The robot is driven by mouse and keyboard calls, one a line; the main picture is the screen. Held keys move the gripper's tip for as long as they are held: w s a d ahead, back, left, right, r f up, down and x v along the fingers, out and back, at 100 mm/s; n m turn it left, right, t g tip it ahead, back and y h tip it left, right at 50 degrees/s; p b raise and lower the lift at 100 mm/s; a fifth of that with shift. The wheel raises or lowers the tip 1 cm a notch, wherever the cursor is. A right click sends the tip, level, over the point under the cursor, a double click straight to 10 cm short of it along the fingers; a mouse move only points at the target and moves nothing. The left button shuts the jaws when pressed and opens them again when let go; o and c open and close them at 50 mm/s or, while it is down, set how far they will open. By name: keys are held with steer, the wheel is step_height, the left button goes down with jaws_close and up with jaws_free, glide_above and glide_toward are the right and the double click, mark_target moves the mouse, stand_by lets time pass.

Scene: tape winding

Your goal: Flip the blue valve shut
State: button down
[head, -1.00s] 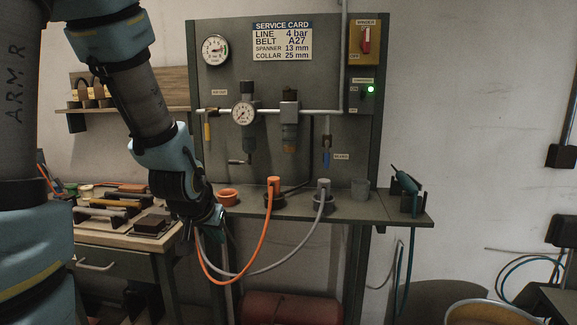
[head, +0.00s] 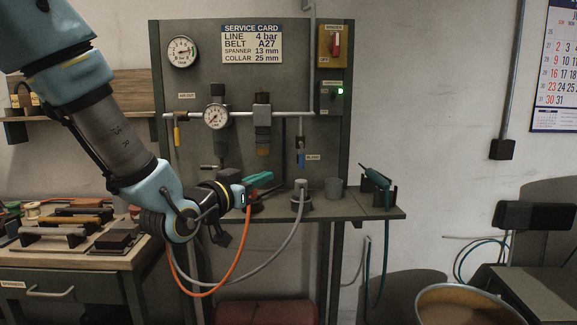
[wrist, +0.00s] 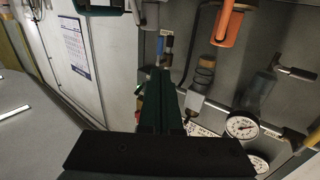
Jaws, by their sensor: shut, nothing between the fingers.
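The blue valve (head: 300,159) is a small handle hanging straight down at the lower end of a drop pipe on the grey panel, left of a small label. It also shows in the wrist view (wrist: 161,45), just beyond the fingertips. My gripper (head: 268,178) has teal fingers, shut and empty. It is in front of the panel, left of and a little below the blue valve, apart from it. In the wrist view my gripper (wrist: 159,75) points towards the valve, and its fingers partly cover the panel behind.
A yellow-handled valve (head: 177,135), a gauge regulator (head: 216,117) and a filter (head: 262,135) sit on the pipe left of the blue valve. An orange hose (head: 233,272) loops under my arm.

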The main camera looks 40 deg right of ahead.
mark_target(301, 162)
steer(key=p+x, duration=0.4)
steer(key=x, duration=0.8)
steer(key=shift+w+d, duration=0.1)
steer(key=shift+d, duration=0.3)
steer(key=shift+w+d+p, duration=0.2)
steer(key=shift+d+p, duration=0.1)
steer(key=shift+d, duration=0.3)
steer(key=shift+f, duration=0.15)
steer(key=shift+f+b, duration=0.1)
steer(key=shift+b, duration=0.45)
steer(key=shift+s+n, duration=0.1)
steer(key=shift+n, duration=0.2)
steer(key=shift+d+b, duration=0.1)
steer(key=shift+b, duration=0.3)
